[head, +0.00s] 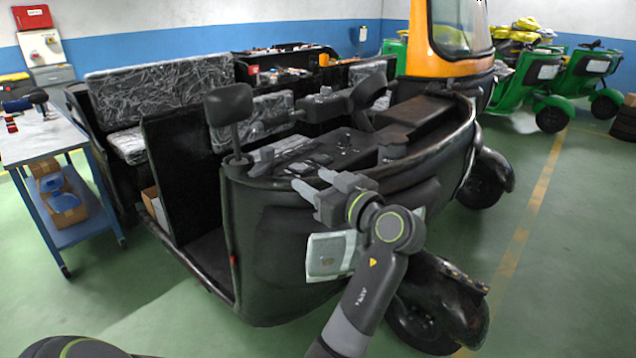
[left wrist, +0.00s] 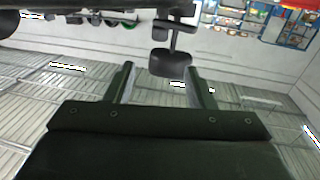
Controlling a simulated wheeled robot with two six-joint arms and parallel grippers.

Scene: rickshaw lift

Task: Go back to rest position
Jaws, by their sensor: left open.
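My left gripper (head: 311,180) is open and empty, in front of the black rickshaw body (head: 268,235) near its upper edge. Its fingers point up and left, and I see no contact with the rickshaw. In the left wrist view its two fingers (left wrist: 163,82) stand apart with nothing held between them. A dark mirror (left wrist: 170,62) shows beyond the fingertips there; the head view shows a black mirror (head: 229,103) on a stalk. My right gripper is not in view.
A blue-framed workbench (head: 40,140) stands at the left with boxes on its lower shelf. A yellow cab front (head: 450,45) rises behind the rickshaw. Green rickshaws (head: 585,70) stand at the back right. The green floor at right (head: 575,250) is clear.

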